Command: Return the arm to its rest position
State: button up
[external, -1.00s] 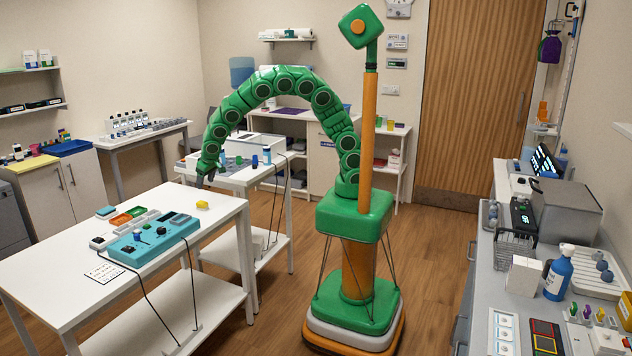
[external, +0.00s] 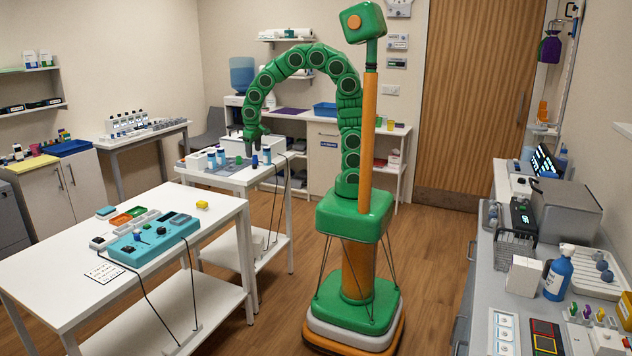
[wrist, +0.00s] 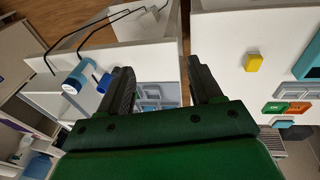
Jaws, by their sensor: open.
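My green segmented arm (external: 300,60) rises from my base and arches over to the left. Its end hangs down over the small white side table (external: 215,180). My gripper (external: 249,151) points downward there, close to small blue and white containers. In the wrist view my gripper (wrist: 161,68) shows two dark fingers standing apart with nothing held between them. A grey compartmented tray lies beyond the gap between the fingers.
A blue-capped bottle (external: 267,155) stands close to my gripper. The white front table (external: 120,290) holds a teal device (external: 150,240) and a yellow block (external: 202,204). A counter (external: 480,300) with equipment runs along the right. Open floor lies between my base and the door.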

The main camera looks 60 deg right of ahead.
jog(key=s+d+r+g, duration=0.1)
jog(key=s+d, duration=0.3)
jog(key=s, duration=0.5)
jog(key=s+d+r+g+y, duration=0.1)
jog(key=s+d+r, duration=0.1)
jog(key=s, duration=0.7)
jog(key=s+d+r+g+y, duration=0.1)
jog(key=s+d, duration=0.4)
jog(key=s, duration=0.4)
jog(key=shift+s+d+r+g, duration=0.15)
jog(key=shift+s+d+g, duration=0.1)
jog(key=shift+d+g, duration=0.05)
